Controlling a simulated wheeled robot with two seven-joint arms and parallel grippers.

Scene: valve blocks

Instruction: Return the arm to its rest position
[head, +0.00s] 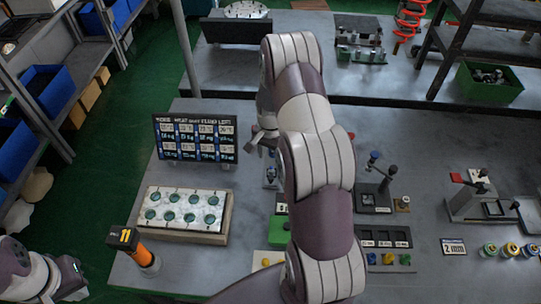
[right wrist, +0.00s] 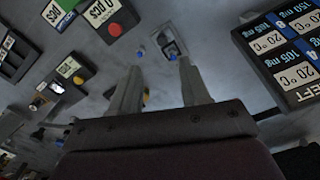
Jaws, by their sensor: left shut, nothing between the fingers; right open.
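My right arm (head: 315,160) reaches far over the workbench in the head view. Its gripper (head: 258,140) is partly hidden behind the arm, beside the display board. In the right wrist view the right gripper (right wrist: 160,78) is open, with nothing between its two spread fingers; the grey bench surface shows beyond them. My left gripper (head: 78,278) is low at the left edge of the head view, off the bench's near left corner. It is shut and empty.
A display board (head: 195,138) stands close left of the right gripper. A white block with green round wells (head: 186,210) and an orange-black tool (head: 140,255) sit nearer. Valve fixtures (head: 375,185) and small containers (head: 507,249) lie right of my arm.

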